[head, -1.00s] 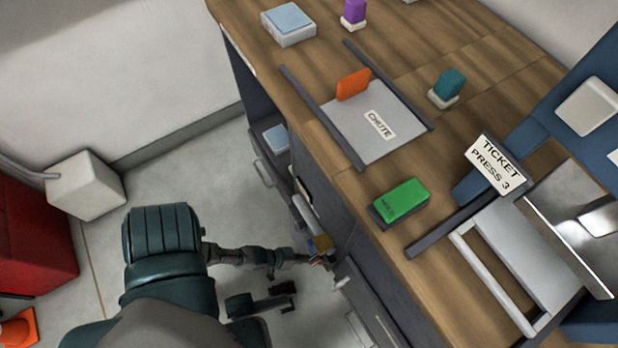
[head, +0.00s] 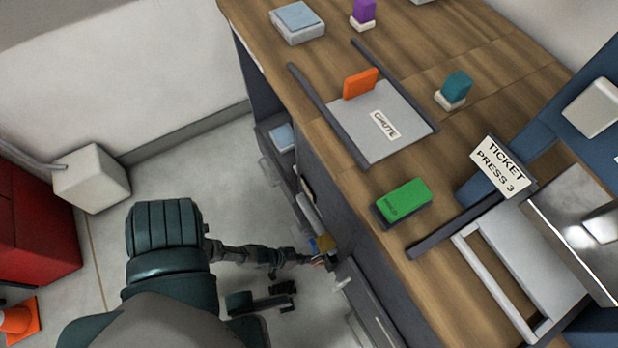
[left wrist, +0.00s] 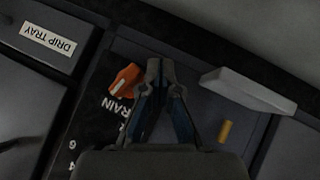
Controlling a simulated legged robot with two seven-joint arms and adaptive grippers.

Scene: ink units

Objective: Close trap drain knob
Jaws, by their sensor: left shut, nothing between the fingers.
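In the left wrist view an orange knob (left wrist: 124,78) with a pale mark sits on a dark panel (left wrist: 88,125) beside white lettering that ends in "RAIN"; part of the lettering is hidden by my gripper. My left gripper (left wrist: 161,62) is shut and empty. Its tips are just right of the knob in this view; I cannot tell whether they touch it. In the head view my left gripper (head: 328,261) is low at the front of the cabinet, and the knob cannot be made out there. My right gripper is not in view.
A white handle (left wrist: 247,88) and a small yellow-orange peg (left wrist: 224,131) are right of the gripper. A "DRIP TRAY" label (left wrist: 48,46) is at upper left. Above the arm, the wooden counter (head: 440,40) holds a green block (head: 404,201). Open floor (head: 195,160) lies left of the cabinet.

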